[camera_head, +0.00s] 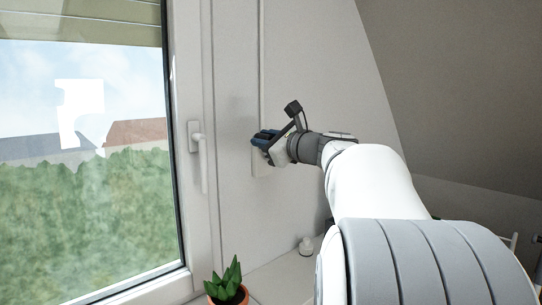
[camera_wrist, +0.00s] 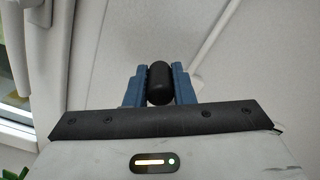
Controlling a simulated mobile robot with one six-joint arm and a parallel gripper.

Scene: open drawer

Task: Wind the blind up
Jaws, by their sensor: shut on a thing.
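The slatted blind (camera_head: 95,22) hangs across the top of the window, with its lower edge near the top of the view and the glass below it uncovered. My gripper (camera_head: 262,140) is at the white wall right of the window. In the wrist view my gripper (camera_wrist: 158,72) has its two blue fingers on either side of a dark rounded knob (camera_wrist: 159,86), shut on it. In the head view the knob is hidden by the fingers. A pale winder housing (camera_head: 261,166) shows partly on the wall behind and below the gripper.
A white window handle (camera_head: 200,160) points down on the frame, left of my gripper. A thin vertical strip (camera_head: 262,55) runs up the wall. A sloped wall rises at right.

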